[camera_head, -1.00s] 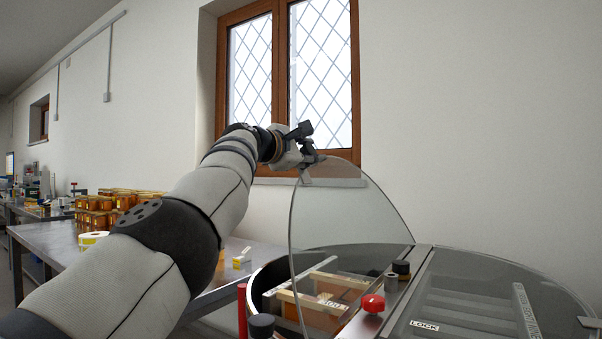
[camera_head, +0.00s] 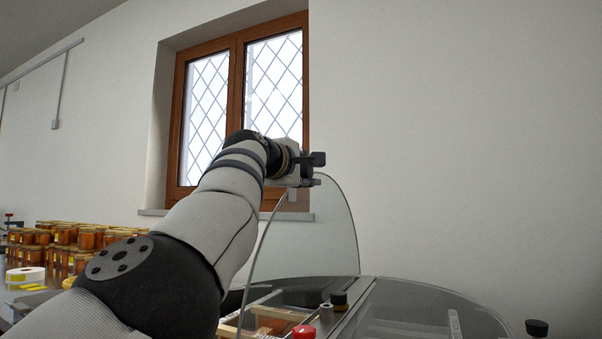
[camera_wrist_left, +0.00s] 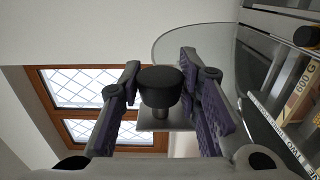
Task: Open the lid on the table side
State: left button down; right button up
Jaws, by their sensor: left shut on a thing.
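The clear table-side lid (camera_head: 310,235) stands raised, near upright, over the left half of the round tank. My left gripper (camera_head: 312,171) is at the lid's top edge. In the left wrist view, my left gripper (camera_wrist_left: 160,90) is shut on the lid's black knob (camera_wrist_left: 160,86), which sits between the two fingers on a metal plate (camera_wrist_left: 165,121). The clear lid (camera_wrist_left: 205,45) spreads out behind it. The other clear lid (camera_head: 430,306) lies flat over the right half. My right gripper is out of view.
Wooden frames (camera_head: 268,318) show inside the open half. A metal crossbar (camera_head: 350,312) carries a red knob (camera_head: 303,332) and a black knob (camera_head: 339,298). Honey jars (camera_head: 75,238) and a label roll (camera_head: 25,275) stand at left. A window (camera_head: 240,110) is behind; the wall at right is bare.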

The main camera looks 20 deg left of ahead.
pick_arm(q)
jog(key=shift+r, duration=0.15)
jog(key=c, duration=1.2)
grip_release()
